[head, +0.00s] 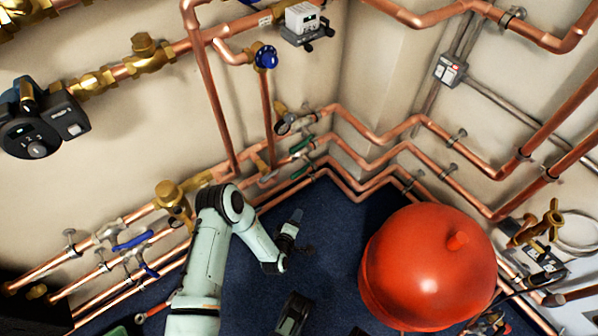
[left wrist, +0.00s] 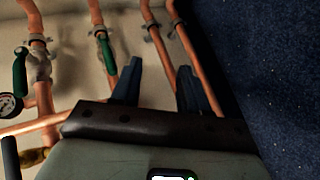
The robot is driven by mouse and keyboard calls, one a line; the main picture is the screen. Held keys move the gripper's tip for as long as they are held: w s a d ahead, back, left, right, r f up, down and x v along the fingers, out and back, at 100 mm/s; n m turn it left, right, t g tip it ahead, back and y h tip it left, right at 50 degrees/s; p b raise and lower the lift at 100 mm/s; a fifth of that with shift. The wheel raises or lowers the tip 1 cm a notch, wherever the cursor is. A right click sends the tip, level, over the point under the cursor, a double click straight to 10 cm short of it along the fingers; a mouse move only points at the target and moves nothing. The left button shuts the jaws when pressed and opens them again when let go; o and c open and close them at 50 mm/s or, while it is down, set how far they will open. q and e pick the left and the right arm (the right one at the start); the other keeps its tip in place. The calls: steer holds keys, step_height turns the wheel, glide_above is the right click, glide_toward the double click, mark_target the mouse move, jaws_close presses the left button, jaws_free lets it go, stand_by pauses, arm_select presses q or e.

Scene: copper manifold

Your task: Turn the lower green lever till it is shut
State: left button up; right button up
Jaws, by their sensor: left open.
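The lower green lever (head: 302,168) sits on a copper pipe low on the back wall in the head view. The upper green lever (head: 302,144) is just above it. In the left wrist view the lower green lever (left wrist: 107,55) lies roughly along its pipe, and the upper green lever (left wrist: 20,74) is at the far left. My left gripper (head: 296,235) is open and empty, out in front of the pipes and below the levers in the head view. In the left wrist view its two fingers (left wrist: 158,90) are apart, with the lower lever just left of the left finger. My right gripper is not clearly visible.
A big red tank (head: 428,265) stands on the blue floor (head: 335,225) right of my left gripper. Copper pipes run along both walls. Blue levers (head: 133,241) are on the pipes at left. A pressure gauge (left wrist: 9,106) is near the upper lever.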

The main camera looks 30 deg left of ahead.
mark_target(298, 173)
arm_select(q)
steer(key=w+a+r+n+t+y, duration=0.3)
steer(key=r+n, duration=0.2)
steer(key=b+x, duration=0.4)
steer(key=x, duration=0.8)
steer(key=shift+w+a+f, duration=0.1)
steer(key=shift+a, duration=0.15)
steer(key=shift+w+a, duration=0.2)
steer(key=shift+w, duration=0.3)
arm_select(e)
steer(key=s+f+g, duration=0.2)
steer(key=s+f, duration=0.2)
steer(key=s, duration=0.3)
steer(key=shift+s+g, duration=0.2)
steer(key=shift+g, duration=0.1)
arm_select(q)
jaws_close()
